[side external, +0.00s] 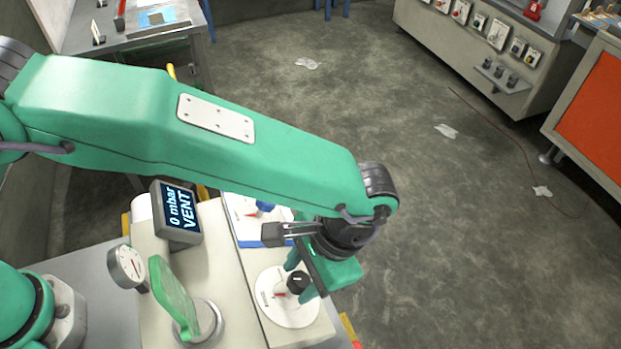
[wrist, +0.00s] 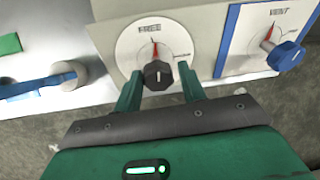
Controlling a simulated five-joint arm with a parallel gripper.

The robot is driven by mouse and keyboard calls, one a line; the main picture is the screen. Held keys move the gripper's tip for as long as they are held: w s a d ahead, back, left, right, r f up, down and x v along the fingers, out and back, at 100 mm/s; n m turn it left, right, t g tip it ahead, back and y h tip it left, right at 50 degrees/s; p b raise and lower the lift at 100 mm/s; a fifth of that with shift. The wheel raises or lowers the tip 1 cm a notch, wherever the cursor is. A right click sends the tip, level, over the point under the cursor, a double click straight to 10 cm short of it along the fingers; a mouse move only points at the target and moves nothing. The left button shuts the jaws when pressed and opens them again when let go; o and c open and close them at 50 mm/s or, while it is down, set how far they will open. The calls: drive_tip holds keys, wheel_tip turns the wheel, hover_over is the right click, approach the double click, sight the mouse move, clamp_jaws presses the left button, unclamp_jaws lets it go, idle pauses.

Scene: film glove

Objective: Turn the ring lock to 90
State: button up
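The ring lock, a black knob (wrist: 158,74) on a round white dial (wrist: 130,47), is near the middle top of the wrist view. Its red pointer aims up at a small printed label, and more lettering sits to its right; both are too blurred to read surely. The knob (side external: 298,283) and dial (side external: 284,313) also show at the bottom of the side view. My gripper (wrist: 159,83) is open, with one green finger on each side of the knob and visible gaps. In the side view, my gripper (side external: 301,275) reaches down at the knob.
A blue knob (wrist: 285,55) on a blue-edged panel marked VENT stands right of the dial in the wrist view. In the side view, a display (side external: 178,212) reads "0 mbar VENT". A round gauge (side external: 127,267) and an upright green piece (side external: 173,295) stand to the left.

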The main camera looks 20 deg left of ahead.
sight(302, 282)
drive_tip(key=shift+o, duration=1)
drive_tip(key=v, duration=0.7)
drive_tip(key=shift+r, duration=0.4)
drive_tip(key=shift+r, duration=0.1)
drive_tip(key=shift+s+a+r+t+h, duration=0.3)
drive_tip(key=shift+s+a+t+h, duration=0.25)
drive_tip(key=shift+h, duration=0.4)
drive_tip(key=shift+s+a+r+t+h, duration=0.35)
drive_tip(key=shift+s+a+t+h, duration=0.15)
drive_tip(key=shift+h, duration=0.45)
drive_tip(key=shift+f, duration=0.1)
drive_tip(key=shift+w+a+f, duration=0.1)
drive_tip(key=shift+f, duration=1.85)
drive_tip(key=shift+w+a+f, duration=0.1)
drive_tip(key=shift+f, duration=1.8)
